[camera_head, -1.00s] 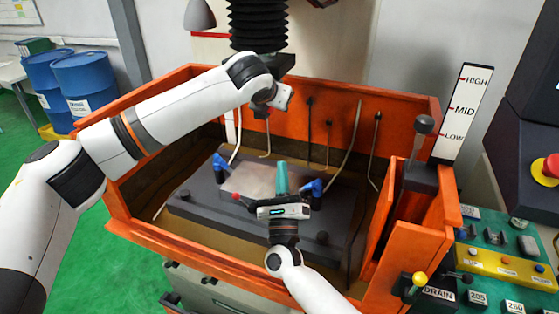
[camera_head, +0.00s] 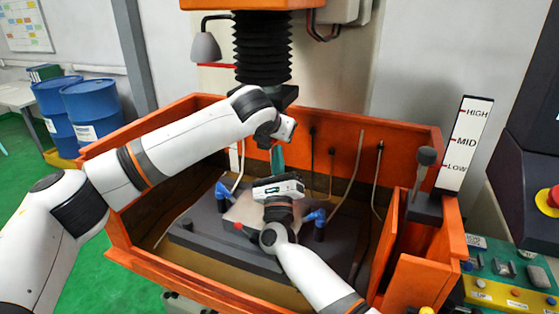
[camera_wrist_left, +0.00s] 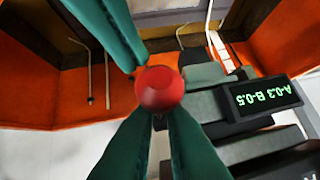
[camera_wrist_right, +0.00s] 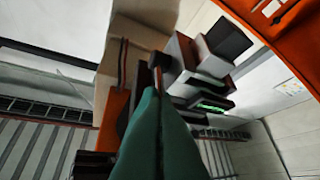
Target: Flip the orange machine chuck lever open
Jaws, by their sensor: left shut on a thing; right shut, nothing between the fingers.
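My left gripper (camera_head: 278,139) hangs below the dark machine head (camera_head: 279,95). In the left wrist view its green fingers (camera_wrist_left: 158,122) are shut on a round red knob (camera_wrist_left: 159,89). The knob hides whatever is behind it, so the lever's arm and angle cannot be made out. My right gripper (camera_head: 277,155) is shut and empty, its green fingers pointing up close under the left gripper. In the right wrist view its fingertips (camera_wrist_right: 153,90) are together, with a small dull orange-brown strip just beyond them. I cannot tell whether that strip is the lever.
The orange tank wall (camera_head: 400,130) surrounds the dark work table (camera_head: 205,232). Blue clamps (camera_head: 313,216) stand on the table. Several thin pipes line the back wall. A display block (camera_wrist_left: 262,97) is close beside the left fingers. A lever stands at the right (camera_head: 424,165).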

